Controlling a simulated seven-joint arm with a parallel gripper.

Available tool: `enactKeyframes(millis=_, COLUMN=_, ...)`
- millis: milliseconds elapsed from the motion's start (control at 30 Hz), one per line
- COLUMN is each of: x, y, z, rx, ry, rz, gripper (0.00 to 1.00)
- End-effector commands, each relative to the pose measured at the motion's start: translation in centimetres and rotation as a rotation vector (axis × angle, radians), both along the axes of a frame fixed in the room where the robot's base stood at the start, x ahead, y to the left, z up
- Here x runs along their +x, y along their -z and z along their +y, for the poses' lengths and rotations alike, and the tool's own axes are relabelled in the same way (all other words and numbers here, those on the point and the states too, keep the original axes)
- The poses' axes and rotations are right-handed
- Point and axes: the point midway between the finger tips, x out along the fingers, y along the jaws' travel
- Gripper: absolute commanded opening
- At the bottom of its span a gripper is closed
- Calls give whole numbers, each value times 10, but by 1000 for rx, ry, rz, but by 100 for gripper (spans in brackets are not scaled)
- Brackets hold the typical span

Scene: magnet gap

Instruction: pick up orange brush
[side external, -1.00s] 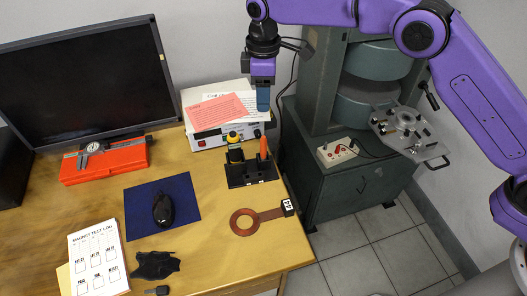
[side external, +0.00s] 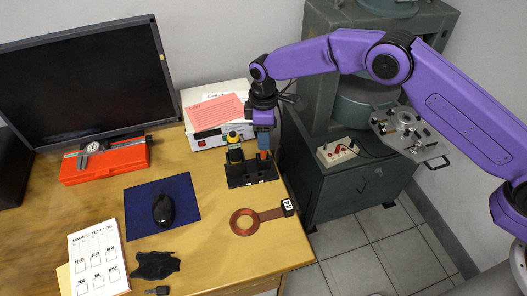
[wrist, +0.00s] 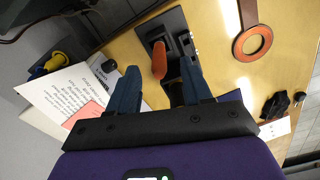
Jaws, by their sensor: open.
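The orange brush (wrist: 159,60) stands in the black holder (wrist: 150,32), its orange handle showing in the wrist view. My gripper (wrist: 160,72) is open, with one blue finger to either side of the handle in that view. I cannot tell whether a finger touches it. In the side view my gripper (side external: 263,146) is over the right part of the black holder (side external: 251,174) and hides the brush.
A yellow-and-black tool (side external: 234,145) stands in the holder close left of my gripper. A copper ring with a handle (side external: 244,222) lies in front. A white box with papers (side external: 210,138) is behind. A grey machine (side external: 340,180) stands to the right.

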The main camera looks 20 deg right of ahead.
Motion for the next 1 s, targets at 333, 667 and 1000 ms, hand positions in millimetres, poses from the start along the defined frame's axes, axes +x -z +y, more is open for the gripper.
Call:
enactKeyframes(millis=333, x=1, y=38, z=0, rx=1, ry=-1, rz=0, gripper=49)
enactKeyframes(millis=667, x=1, y=38, z=0, rx=1, ry=-1, rz=0, gripper=14)
enactKeyframes(millis=1000, x=1, y=37, z=0, rx=2, ry=-1, rz=-2, gripper=0)
